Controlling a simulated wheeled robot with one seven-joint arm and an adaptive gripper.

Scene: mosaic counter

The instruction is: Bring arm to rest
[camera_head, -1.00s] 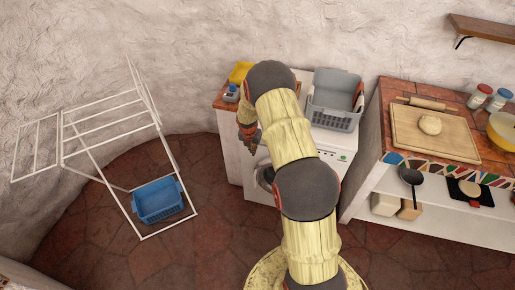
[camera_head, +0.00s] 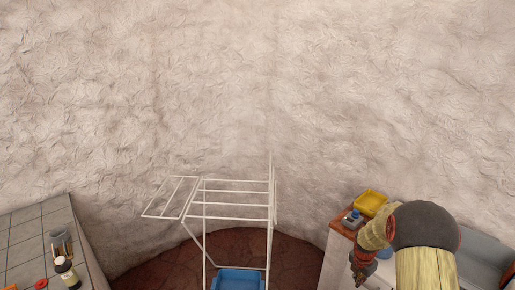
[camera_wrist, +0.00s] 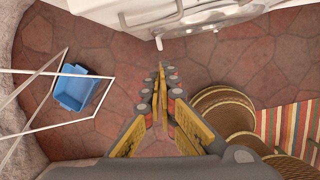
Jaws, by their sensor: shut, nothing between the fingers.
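My gripper (camera_wrist: 161,72) points down over the red tiled floor in the wrist view, its fingertips together and empty. In the head view my gripper (camera_head: 358,281) shows at the lower right, hanging from my bent arm in front of the counter with the yellow tray. My arm's straw-coloured links and dark joints fill the lower right corner there. The gripper touches nothing that I can see.
A white drying rack (camera_head: 235,205) stands left of my arm with a blue basket (camera_head: 238,279) beneath it. A yellow tray (camera_head: 371,203) and small blue item (camera_head: 352,219) sit on the counter. A white washing machine (camera_wrist: 190,15) is close by. A tiled counter (camera_head: 30,240) is far left.

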